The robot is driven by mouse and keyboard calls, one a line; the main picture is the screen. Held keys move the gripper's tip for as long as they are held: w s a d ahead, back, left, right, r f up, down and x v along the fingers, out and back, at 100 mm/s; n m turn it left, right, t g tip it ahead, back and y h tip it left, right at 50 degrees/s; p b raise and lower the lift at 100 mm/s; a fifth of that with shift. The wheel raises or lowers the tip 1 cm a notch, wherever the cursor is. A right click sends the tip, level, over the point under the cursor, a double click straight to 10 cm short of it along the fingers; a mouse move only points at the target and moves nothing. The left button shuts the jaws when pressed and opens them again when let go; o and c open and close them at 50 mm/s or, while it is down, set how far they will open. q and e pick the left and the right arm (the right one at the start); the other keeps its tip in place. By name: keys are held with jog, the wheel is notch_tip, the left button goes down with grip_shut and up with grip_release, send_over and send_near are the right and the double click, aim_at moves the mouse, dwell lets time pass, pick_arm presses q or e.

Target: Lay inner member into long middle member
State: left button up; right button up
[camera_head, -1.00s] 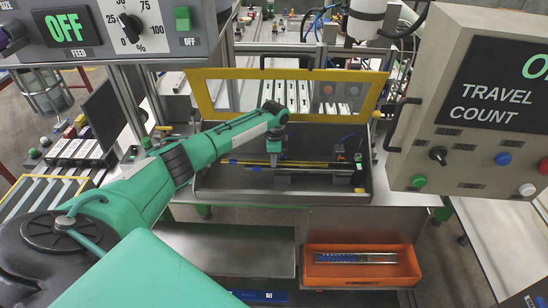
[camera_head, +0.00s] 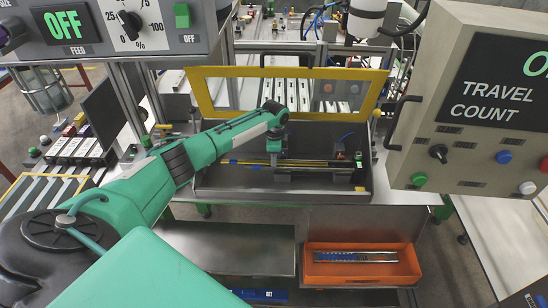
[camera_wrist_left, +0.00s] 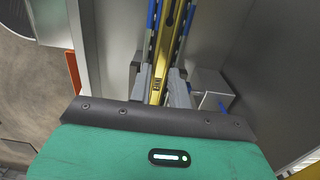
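A long yellow bar, which looks like the inner member (camera_head: 312,163), lies left to right across the steel tray of the work fixture. In the left wrist view the yellow bar (camera_wrist_left: 166,60) runs away between two blue-edged rails, which look like the long middle member (camera_wrist_left: 187,28). I cannot tell whether the bar is seated in it. My left gripper (camera_head: 274,163) points down at the bar. In the left wrist view its grey fingers (camera_wrist_left: 160,88) stand close on both sides of the bar and appear shut on it. My right gripper is not in view.
A yellow-framed guard (camera_head: 350,75) stands open behind the steel tray (camera_head: 215,188). An orange bin (camera_head: 362,275) with metal rails sits below. A travel count panel (camera_head: 475,110) is on the right, a feed panel (camera_head: 90,45) at upper left. A grey block (camera_wrist_left: 210,88) stands beside the fingers.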

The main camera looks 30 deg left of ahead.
pick_arm(q)
jog(key=shift+o, duration=1.1)
jog(key=o, duration=0.6)
jog(key=shift+c, duration=0.2)
jog(key=shift+c, duration=0.4)
jog(key=c, duration=0.4)
notch_tip(320, 180, up, 6)
jog(key=p, duration=0.5)
